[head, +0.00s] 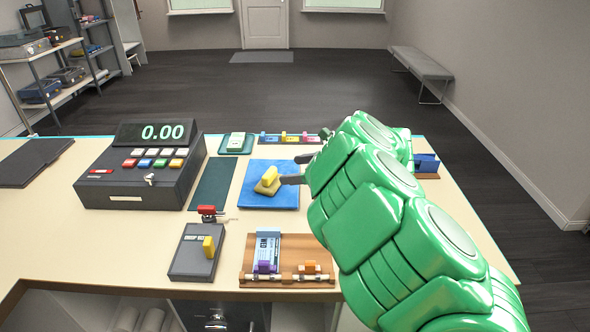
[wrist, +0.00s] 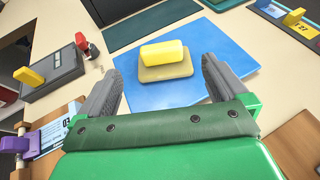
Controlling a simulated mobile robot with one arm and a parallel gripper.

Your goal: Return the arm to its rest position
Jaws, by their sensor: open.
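My green arm reaches in from the lower right of the head view, over the counter (head: 130,255). My gripper (head: 290,170) is beside a yellow block on a tan base (head: 268,181), which sits on a blue mat (head: 255,200). In the wrist view my gripper (wrist: 160,88) is open, with its two grey fingers apart and nothing between them. The yellow block (wrist: 165,53) lies ahead of the fingertips on the blue mat (wrist: 160,95). The arm hides part of the counter's right side.
A cash register (head: 150,165) reading 0.00 stands at the left. A dark device with a yellow lever (head: 195,252) and a wooden board with tags (head: 290,275) lie in front. A row of coloured tags (head: 290,138) and a blue holder (head: 427,163) are behind.

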